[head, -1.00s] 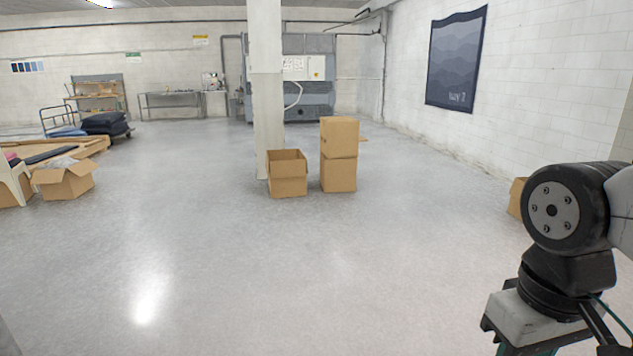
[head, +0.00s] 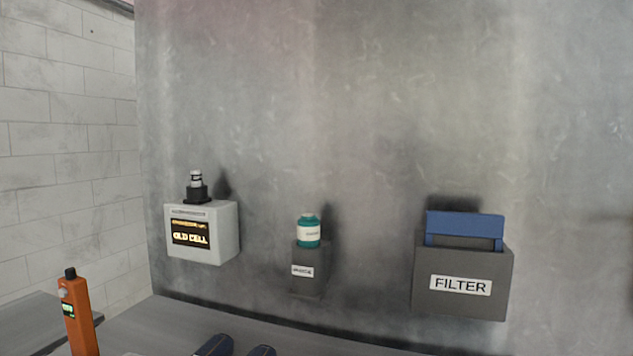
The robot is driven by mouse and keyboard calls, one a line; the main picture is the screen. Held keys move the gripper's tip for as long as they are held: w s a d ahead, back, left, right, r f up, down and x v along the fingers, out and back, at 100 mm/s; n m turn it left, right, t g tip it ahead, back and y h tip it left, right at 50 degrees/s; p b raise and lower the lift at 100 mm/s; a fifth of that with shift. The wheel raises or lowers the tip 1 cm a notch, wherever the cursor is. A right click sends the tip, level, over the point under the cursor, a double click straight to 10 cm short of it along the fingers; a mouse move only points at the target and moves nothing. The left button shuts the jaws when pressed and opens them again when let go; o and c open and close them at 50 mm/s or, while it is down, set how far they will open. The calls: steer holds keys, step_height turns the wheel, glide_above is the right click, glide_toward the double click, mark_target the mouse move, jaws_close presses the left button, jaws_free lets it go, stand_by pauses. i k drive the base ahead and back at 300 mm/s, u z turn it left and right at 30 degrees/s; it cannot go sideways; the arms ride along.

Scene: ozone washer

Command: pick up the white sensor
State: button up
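No thing in the head view is plainly labelled as the white sensor. A small cylinder with a white upper part and a black base (head: 196,186) stands upright on a light grey box (head: 225,235) marked "OLD CELL". I cannot tell whether it is the sensor. A small piece of something pale shows at the bottom edge, too cut off to name. My gripper is not in view.
A teal bottle (head: 309,232) sits in a grey wall holder (head: 310,260). A grey FILTER holder (head: 462,305) holds a blue-framed panel (head: 465,224). An orange handheld device (head: 77,315) stands at lower left. Two dark blue objects (head: 216,346) are cut off at the bottom edge.

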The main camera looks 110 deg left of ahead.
mark_target(195, 174)
steer(key=u, duration=4.2)
steer(key=k, duration=0.45)
steer(key=u, duration=1.05)
steer(key=k, duration=0.9)
steer(key=u, duration=0.75)
steer(key=i, duration=1.35)
steer(key=z, duration=0.65)
steer(key=i, duration=0.9)
steer(key=z, duration=0.8)
